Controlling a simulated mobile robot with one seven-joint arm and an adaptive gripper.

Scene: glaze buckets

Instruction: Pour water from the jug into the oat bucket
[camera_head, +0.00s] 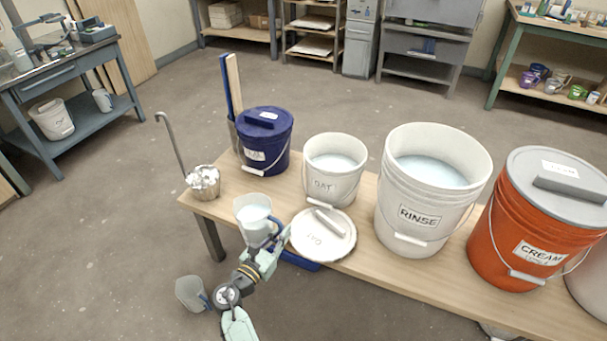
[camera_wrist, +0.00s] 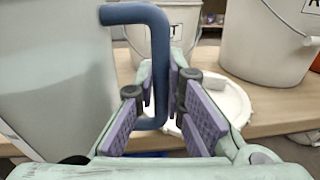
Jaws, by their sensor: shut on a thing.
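The jug (camera_head: 252,220), pale and translucent with pale liquid inside, is held upright by my gripper (camera_head: 268,243), left of the oat lid. In the wrist view, its blue handle (camera_wrist: 158,60) is between the purple pads of my gripper (camera_wrist: 162,110), which is shut on it. The jug's pale body (camera_wrist: 55,85) fills the left side there. The oat bucket (camera_head: 333,186), white and open with pale liquid inside, stands on the table behind and to the right of the jug, apart from it. The oat lid (camera_head: 322,243) lies in front of that bucket.
A lidded dark blue bucket (camera_head: 264,150) stands left of the oat bucket. The open rinse bucket (camera_head: 412,205) and lidded orange cream bucket (camera_head: 530,225) stand right on the wooden table (camera_head: 228,200). A metal pot (camera_head: 203,186) is at the left edge. Another jug (camera_head: 190,294) is lower left.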

